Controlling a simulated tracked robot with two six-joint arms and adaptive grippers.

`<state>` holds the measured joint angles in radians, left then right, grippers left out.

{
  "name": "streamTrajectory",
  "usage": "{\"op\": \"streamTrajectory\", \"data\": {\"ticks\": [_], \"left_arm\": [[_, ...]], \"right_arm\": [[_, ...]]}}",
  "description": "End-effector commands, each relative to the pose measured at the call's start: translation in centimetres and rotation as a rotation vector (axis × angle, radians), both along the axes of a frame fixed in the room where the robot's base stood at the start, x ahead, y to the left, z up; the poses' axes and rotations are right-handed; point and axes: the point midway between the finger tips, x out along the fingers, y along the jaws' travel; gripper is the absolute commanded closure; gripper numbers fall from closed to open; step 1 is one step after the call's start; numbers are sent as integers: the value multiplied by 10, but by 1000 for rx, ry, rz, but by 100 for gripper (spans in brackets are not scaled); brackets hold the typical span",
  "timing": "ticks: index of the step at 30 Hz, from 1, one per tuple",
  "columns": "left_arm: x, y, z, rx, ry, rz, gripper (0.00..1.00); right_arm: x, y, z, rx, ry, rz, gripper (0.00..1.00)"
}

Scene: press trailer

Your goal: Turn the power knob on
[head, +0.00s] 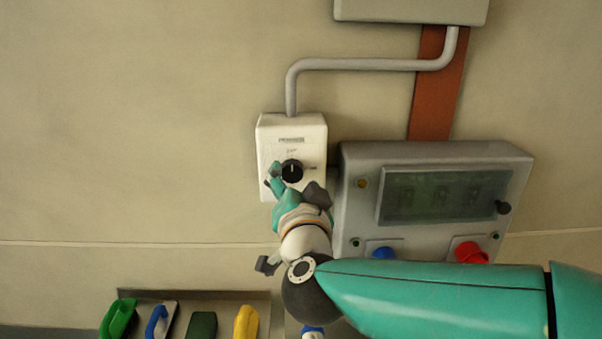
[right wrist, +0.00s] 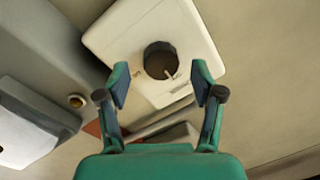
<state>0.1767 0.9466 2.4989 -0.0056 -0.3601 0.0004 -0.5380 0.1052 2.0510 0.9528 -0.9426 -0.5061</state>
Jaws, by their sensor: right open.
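The black round power knob (head: 292,171) sits on the front of a white box (head: 306,131) on the wall. In the right wrist view the knob (right wrist: 160,60) has a pale pointer line and lies just beyond and between the fingertips. My right gripper (head: 285,178) is at the knob in the head view, partly covering the lower left of the box. In the right wrist view my right gripper (right wrist: 160,88) is open, with one finger to each side below the knob and a gap to it. My left gripper is not in view.
A grey control panel (head: 355,200) with a dark display (head: 440,196), a blue button (head: 384,253) and a red button (head: 471,252) stands right of the box. A conduit (head: 365,64) runs up from the box. A tray (head: 240,296) with colored handled items is below.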

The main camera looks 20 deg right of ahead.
Motion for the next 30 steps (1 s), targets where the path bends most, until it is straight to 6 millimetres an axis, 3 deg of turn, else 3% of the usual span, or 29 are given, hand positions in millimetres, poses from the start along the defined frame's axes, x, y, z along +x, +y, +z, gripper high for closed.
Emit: {"op": "streamTrajectory", "data": {"ticks": [5,14,24,25,27,30], "left_arm": [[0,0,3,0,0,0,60],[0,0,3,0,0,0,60],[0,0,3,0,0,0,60],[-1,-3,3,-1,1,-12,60],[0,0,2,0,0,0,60],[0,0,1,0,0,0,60]], "right_arm": [[12,-2,0,0,0,0,33],[13,-2,0,1,-1,1,35],[13,-2,0,0,0,0,92],[12,-29,0,2,-1,-16,94],[13,-12,-1,2,1,-4,93],[13,-7,-2,8,1,-6,93]]}}
